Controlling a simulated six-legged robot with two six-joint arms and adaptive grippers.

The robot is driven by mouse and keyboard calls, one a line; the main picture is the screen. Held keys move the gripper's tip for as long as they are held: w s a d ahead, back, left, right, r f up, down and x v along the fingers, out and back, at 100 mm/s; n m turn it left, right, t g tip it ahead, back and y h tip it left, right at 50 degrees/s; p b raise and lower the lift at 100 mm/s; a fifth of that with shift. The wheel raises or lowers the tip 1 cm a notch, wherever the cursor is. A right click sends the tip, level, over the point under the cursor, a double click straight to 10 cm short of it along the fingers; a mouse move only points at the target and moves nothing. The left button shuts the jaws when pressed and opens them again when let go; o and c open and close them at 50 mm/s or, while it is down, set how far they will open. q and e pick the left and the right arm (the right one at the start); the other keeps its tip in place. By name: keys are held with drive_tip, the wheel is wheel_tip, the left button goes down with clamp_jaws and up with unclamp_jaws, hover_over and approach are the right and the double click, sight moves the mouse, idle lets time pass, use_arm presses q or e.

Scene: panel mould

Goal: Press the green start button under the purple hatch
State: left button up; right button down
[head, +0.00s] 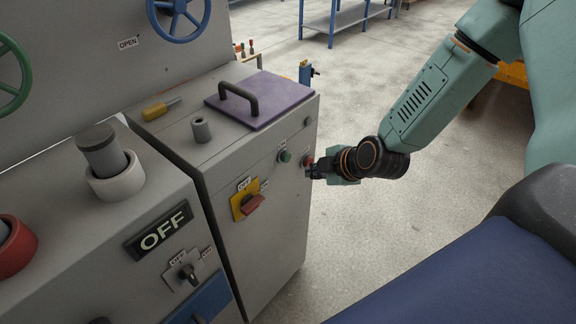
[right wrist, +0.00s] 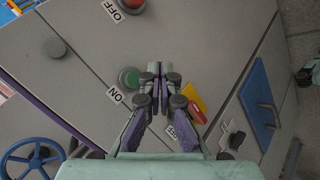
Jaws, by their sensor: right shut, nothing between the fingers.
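The purple hatch (head: 262,98) with a dark handle lies flat on top of the grey cabinet. On the cabinet front below it is a green button (head: 285,156), with a red button (head: 308,161) to its right. My right gripper (head: 311,170) is shut and empty in front of the panel, by the red button in the head view. In the right wrist view the shut fingertips (right wrist: 157,68) appear just right of the green button (right wrist: 129,78), which has an ON label. The red button (right wrist: 132,4) has an OFF label. Contact cannot be told. My left gripper is out of view.
A yellow plate with a red rotary switch (head: 253,203) is lower left of the buttons. A yellow-handled tool (head: 160,108) and a grey cylinder (head: 201,130) are on the cabinet top. The floor (head: 345,235) right of the cabinet is clear.

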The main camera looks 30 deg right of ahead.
sight(286, 157)
drive_tip(key=w+b, duration=0.1)
drive_tip(key=w+a+b, duration=0.1)
drive_tip(key=w+b, duration=0.1)
drive_tip(key=shift+w+a, duration=0.3)
drive_tip(key=shift+r, duration=0.1)
idle(1.3)
drive_tip(key=shift+w+a, duration=0.15)
drive_tip(key=shift+w, duration=0.25)
drive_tip(key=shift+w+a+b, duration=0.15)
drive_tip(key=shift+w+b, duration=0.3)
idle(0.7)
idle(0.4)
drive_tip(key=shift+s+d+p, duration=0.3)
drive_tip(key=shift+s+p, duration=0.55)
drive_tip(key=shift+p, duration=0.3)
